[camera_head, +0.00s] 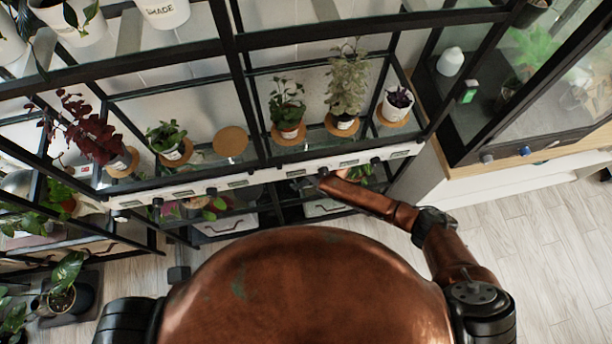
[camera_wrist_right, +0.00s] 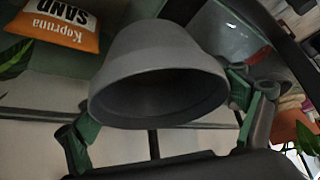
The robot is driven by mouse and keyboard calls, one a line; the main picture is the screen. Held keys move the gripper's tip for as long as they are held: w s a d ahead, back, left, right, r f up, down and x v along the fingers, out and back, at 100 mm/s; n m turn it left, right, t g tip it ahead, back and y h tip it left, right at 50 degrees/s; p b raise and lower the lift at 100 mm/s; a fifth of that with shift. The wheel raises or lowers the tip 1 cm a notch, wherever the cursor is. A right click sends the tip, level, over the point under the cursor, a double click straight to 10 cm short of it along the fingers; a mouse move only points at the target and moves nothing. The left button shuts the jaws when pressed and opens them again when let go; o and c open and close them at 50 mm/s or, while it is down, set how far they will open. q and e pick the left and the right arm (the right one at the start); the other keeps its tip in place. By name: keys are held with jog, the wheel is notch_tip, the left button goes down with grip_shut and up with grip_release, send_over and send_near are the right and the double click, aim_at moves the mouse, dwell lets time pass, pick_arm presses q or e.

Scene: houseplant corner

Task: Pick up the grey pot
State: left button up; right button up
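The grey pot (camera_wrist_right: 155,60) shows large in the right wrist view, its wide dark opening facing the camera. My right gripper (camera_wrist_right: 165,112) has its two green-padded fingers spread wide, one on each side of the pot's rim. The right finger looks very near the rim; I cannot tell whether it touches. In the head view my right arm (camera_head: 385,205) reaches in from the right to the shelf's front edge; its gripper and the grey pot are hidden there. My left gripper is not in view.
An orange and white sand bag (camera_wrist_right: 55,25) lies beside the pot. The black-framed shelf (camera_head: 270,160) holds several potted plants on cork mats above; one cork mat (camera_head: 230,141) is empty. A glass cabinet (camera_head: 520,90) stands at the right, with bare floor (camera_head: 540,240) before it.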

jog(key=c, duration=1.1)
jog(key=shift+r, duration=0.1)
